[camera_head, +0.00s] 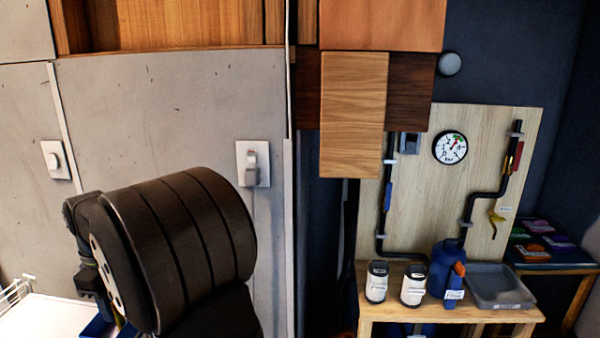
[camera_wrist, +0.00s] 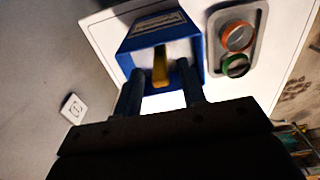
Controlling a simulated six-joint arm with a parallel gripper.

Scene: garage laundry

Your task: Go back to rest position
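My gripper (camera_wrist: 160,82) shows in the wrist view with its two dark fingers apart. I see nothing held between them. Beyond the fingertips is a blue box (camera_wrist: 133,41) with an open front and a pale label, on a white surface (camera_wrist: 103,37). A yellow piece (camera_wrist: 160,66) shows at the box, between the fingers in the picture. I cannot tell how far it is from them. In the head view my arm stands large at the lower left and hides the gripper's fingers.
In the head view, a wooden bench (camera_head: 450,312) at right bears two labelled jars, a blue jug (camera_head: 442,270) and a grey bin (camera_head: 497,287).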

